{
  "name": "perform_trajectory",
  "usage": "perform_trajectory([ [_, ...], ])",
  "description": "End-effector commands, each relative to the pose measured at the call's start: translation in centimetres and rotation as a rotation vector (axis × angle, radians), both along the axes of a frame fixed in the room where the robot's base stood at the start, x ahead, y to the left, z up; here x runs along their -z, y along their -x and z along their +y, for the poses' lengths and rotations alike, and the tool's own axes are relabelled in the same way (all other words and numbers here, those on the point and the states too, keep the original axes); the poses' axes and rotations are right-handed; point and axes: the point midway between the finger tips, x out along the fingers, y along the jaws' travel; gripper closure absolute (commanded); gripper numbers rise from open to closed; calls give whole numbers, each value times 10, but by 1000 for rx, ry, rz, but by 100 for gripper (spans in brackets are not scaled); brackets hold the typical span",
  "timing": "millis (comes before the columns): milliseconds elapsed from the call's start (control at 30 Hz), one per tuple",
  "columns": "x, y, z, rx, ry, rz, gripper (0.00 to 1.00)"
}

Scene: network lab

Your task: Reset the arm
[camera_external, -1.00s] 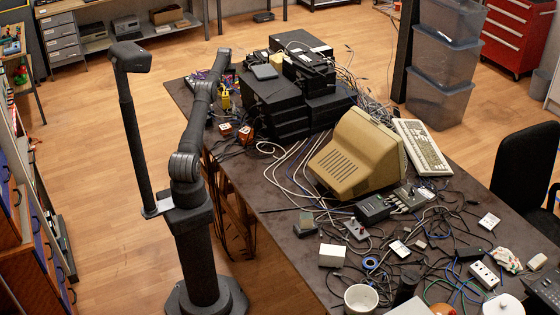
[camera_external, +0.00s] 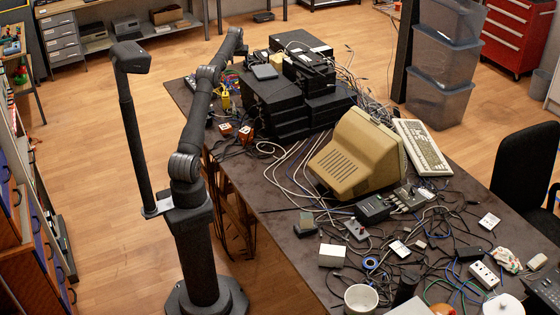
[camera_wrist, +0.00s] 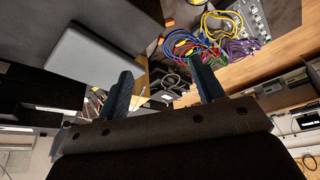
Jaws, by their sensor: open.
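My gripper (camera_wrist: 165,88) shows in the wrist view with its two dark fingers spread apart and nothing between them. Beyond the fingers lie a dark device, cables and part of the table edge. In the external view my arm reaches from its pedestal toward the far end of the table, held above the table's left side. The fingers themselves cannot be made out there.
The dark table (camera_external: 262,205) carries stacked black boxes (camera_external: 275,100), a beige monitor (camera_external: 358,152), a keyboard (camera_external: 423,147) and many loose cables. Coloured cables (camera_wrist: 215,40) lie near my gripper in the wrist view. Grey bins (camera_external: 440,60) stand behind the table. Open floor lies left.

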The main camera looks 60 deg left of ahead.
Motion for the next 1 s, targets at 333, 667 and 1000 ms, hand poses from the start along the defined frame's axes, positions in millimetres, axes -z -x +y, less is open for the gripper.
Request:
perform_trajectory([
  [333,-30,-8,-50,68,1,1,38],
  [667,-54,-10,-99,129,1,0,38],
  [1000,-51,-38,-147,220,4,3,38],
])
